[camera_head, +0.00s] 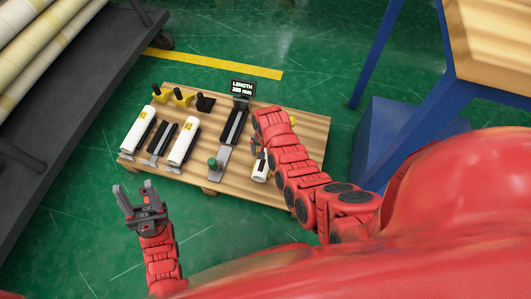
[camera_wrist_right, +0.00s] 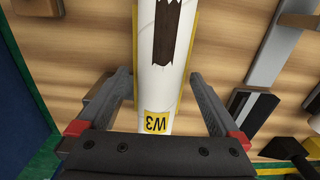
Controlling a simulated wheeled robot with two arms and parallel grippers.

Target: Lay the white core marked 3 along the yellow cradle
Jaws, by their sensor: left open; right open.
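My right gripper (camera_wrist_right: 157,86) is open, one finger on each side of the core, with gaps showing. My left gripper (camera_head: 137,196) is open and empty, over the floor off the pallet's front left corner.
On the wooden pallet (camera_head: 225,180) are two other white rolls (camera_head: 138,128) (camera_head: 183,145), yellow pieces with black tops (camera_head: 181,97), a black one (camera_head: 205,103), and a black-and-grey fixture (camera_head: 234,127) with a length display (camera_head: 242,88). A dark rack stands left, a blue frame right.

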